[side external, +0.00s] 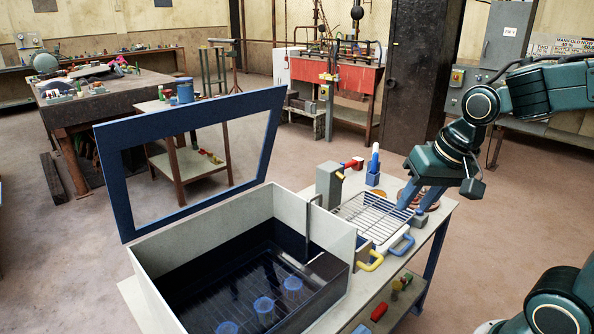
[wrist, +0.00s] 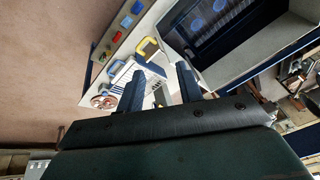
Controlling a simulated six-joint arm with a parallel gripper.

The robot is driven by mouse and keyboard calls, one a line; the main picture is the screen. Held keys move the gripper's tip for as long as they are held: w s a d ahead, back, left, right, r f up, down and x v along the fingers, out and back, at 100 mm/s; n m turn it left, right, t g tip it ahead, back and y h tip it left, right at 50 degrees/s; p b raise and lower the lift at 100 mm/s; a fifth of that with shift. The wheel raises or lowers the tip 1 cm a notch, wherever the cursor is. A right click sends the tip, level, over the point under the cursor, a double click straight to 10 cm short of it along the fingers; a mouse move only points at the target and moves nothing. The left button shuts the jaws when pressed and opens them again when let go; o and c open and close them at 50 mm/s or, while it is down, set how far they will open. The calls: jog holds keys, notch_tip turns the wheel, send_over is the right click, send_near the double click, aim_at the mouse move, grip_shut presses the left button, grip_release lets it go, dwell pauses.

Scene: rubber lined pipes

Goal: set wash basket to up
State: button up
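A light grey wash tank (side external: 190,244) stands on the bench with its blue-framed lid (side external: 112,172) raised. Inside lies a dark slatted surface, seemingly the wash basket (side external: 235,290), low in the tank with blue rings (side external: 264,304) on it. A dark upright bar (side external: 309,228) rises at the tank's right wall. The tank also shows in the wrist view (wrist: 240,72). My gripper (side external: 416,200) is to the right of the tank, above the wire rack's right end. In the wrist view my gripper (wrist: 160,72) has its two fingers apart with nothing held between them.
A wire rack (side external: 372,215) lies on the bench right of the tank, near a yellow handle (side external: 372,262) and a blue handle (side external: 403,245). A grey post with a red-ended lever (side external: 328,185) and a blue bottle stand (side external: 373,172) are behind. The raised lid borders the tank's far side.

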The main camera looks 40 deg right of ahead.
jog(key=w+d+f+m+g, duration=0.1)
jog(key=w+d+f+m, duration=0.4)
jog(key=f+m, duration=0.1)
jog(key=m+g, duration=0.1)
jog(key=m, duration=0.4)
send_over(377, 262)
jog(key=s, duration=0.3)
notch_tip(377, 262, down, 8)
jog(key=shift+r, duration=0.15)
jog(key=shift+w, duration=0.1)
jog(key=shift+w+f, duration=0.4)
jog(key=shift+f, duration=1.85)
jog(key=shift+w+f, duration=0.35)
jog(key=shift+f, duration=1.95)
jog(key=shift+w+f, duration=0.4)
jog(key=shift+f, duration=1.85)
jog(key=shift+c, duration=0.5)
grip_shut()
